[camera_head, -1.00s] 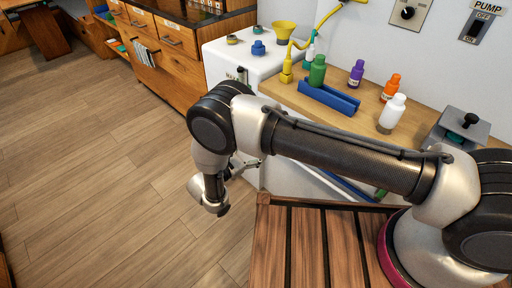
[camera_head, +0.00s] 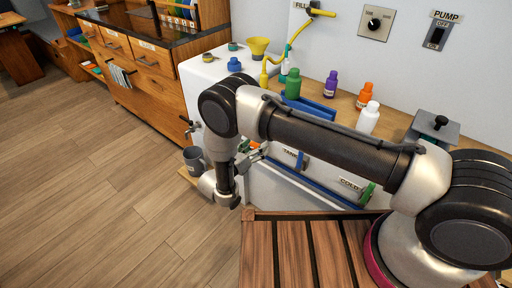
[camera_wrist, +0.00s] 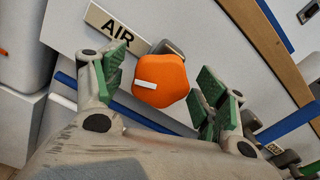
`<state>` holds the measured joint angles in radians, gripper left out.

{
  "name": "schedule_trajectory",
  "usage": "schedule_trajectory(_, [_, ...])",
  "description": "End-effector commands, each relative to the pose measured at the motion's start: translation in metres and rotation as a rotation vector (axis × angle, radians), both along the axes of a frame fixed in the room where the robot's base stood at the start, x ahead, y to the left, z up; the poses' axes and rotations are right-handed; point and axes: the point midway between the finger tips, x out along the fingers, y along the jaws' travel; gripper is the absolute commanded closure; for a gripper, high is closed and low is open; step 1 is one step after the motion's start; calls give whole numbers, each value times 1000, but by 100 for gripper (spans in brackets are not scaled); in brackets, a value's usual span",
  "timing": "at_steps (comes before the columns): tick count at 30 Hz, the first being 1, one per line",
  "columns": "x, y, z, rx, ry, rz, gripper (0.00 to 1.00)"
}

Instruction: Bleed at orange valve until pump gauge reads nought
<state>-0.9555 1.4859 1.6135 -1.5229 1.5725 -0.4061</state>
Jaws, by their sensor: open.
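The orange valve knob (camera_wrist: 160,80), with a white mark on its face, shows in the wrist view beside a plate reading AIR (camera_wrist: 115,28). My gripper (camera_wrist: 160,76) is open, its green-padded fingers on either side of the knob. I cannot tell whether either pad touches it. In the head view my gripper (camera_head: 257,152) is at the front of the white counter unit, and my arm hides most of the valve. A PUMP switch panel (camera_head: 437,34) marked OFF is on the wall. I make out no pump gauge reading in either view.
Labels reading TANK (camera_head: 293,158) and COLD (camera_head: 350,186) sit on the unit's front. A grey mug (camera_head: 194,160) stands left of my gripper. Bottles, including a green one (camera_head: 293,83) and a white one (camera_head: 369,117), stand on the worktop behind my arm. The floor is clear at left.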

Motion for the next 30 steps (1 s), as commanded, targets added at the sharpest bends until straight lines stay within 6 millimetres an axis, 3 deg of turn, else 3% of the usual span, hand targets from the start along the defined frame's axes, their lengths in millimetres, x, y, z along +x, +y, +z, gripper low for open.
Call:
schedule_trajectory(8, [2,-2,0,1,0,1,28])
schedule_trajectory(16, [2,-2,0,1,0,1,73])
schedule_trajectory(30, [2,-1,0,77,-61,1,75])
